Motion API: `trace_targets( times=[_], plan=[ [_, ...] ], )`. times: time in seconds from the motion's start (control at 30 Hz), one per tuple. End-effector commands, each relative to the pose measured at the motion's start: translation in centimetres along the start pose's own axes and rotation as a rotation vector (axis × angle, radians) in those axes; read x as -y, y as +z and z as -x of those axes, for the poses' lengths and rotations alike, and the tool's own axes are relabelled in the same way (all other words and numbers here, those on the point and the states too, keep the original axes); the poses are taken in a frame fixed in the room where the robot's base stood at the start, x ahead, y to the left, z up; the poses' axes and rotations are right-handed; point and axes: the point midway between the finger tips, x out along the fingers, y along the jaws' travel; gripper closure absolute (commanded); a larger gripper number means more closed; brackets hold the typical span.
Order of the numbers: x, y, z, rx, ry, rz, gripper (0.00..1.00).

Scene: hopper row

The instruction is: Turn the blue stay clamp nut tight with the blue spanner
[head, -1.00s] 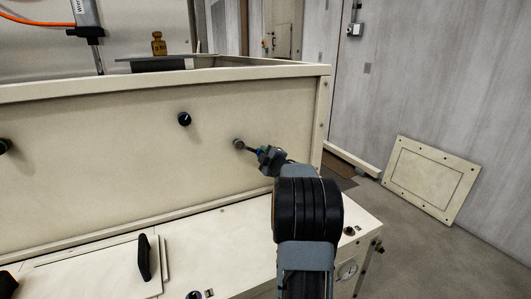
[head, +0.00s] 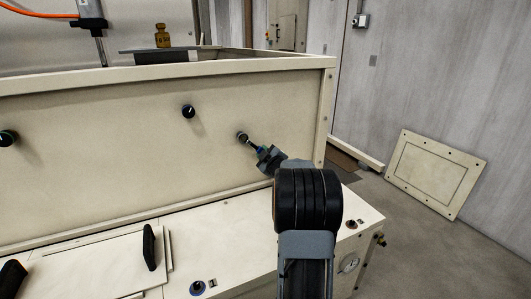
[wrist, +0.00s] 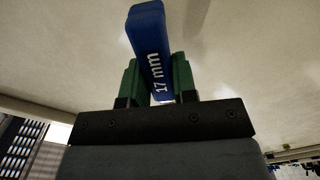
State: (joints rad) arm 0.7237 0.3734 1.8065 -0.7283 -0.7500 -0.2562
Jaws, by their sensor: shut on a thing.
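My gripper (head: 266,154) is shut on the blue spanner, in front of the cream panel on the right. In the wrist view the blue spanner (wrist: 148,40), marked "17 mm", is between my green fingers (wrist: 156,82). In the head view its shank slants up and left from my gripper to a small round grey fitting (head: 242,136) on the panel. The spanner's head is at this fitting, apparently the clamp nut. I cannot tell how well it is seated, nor see blue on the nut.
A loose panel (head: 435,173) leans at right.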

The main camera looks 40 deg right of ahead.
Motion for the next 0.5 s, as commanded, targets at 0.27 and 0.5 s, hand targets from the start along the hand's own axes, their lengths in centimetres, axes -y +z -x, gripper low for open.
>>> trace_targets(
  times=[0.27, 0.5],
  plan=[
    [0.1, -0.2, -0.1, -0.003, 0.001, -0.017, 1.0],
    [1.5, -0.5, -0.1, -0.005, 0.001, -0.169, 1.0]
  ],
)
